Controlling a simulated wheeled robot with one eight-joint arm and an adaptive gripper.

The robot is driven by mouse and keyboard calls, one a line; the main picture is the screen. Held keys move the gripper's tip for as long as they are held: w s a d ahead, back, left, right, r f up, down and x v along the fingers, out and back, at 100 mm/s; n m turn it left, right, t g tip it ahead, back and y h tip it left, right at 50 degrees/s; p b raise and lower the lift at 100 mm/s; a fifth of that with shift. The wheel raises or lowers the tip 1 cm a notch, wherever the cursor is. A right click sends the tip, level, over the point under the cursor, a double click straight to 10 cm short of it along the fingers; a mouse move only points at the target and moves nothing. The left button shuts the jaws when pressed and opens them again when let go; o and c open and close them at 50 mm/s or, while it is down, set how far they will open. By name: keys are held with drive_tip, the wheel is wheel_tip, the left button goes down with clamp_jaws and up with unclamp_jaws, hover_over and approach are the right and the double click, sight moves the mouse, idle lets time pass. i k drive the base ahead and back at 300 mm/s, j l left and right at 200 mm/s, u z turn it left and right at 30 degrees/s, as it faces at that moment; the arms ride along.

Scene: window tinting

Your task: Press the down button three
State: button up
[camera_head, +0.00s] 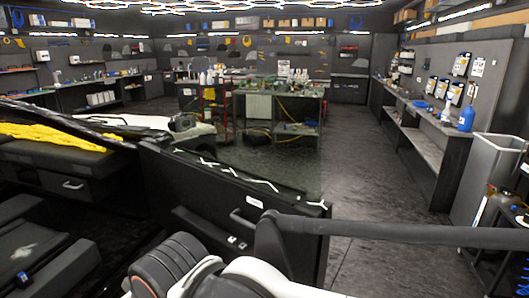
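A dark open car door (290,238) stands in the middle foreground, its inner panel facing me. Two small pale switches (236,242) sit on its armrest, below the door handle (242,217). Their markings are too small to read, so I cannot tell which is the down button three. White and black links of my arm cross the bottom of the view, in front of the door's lower part. My gripper's fingertips do not show.
The car's dark interior with a yellow cloth (50,136) is at the left. A cluttered worktable (300,130) stands behind the door. A long shelf bench (415,145) with bottles runs along the right wall. The floor (372,200) between door and bench is clear.

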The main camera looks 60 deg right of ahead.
sight(242, 246)
drive_tip(key=z, duration=1.4)
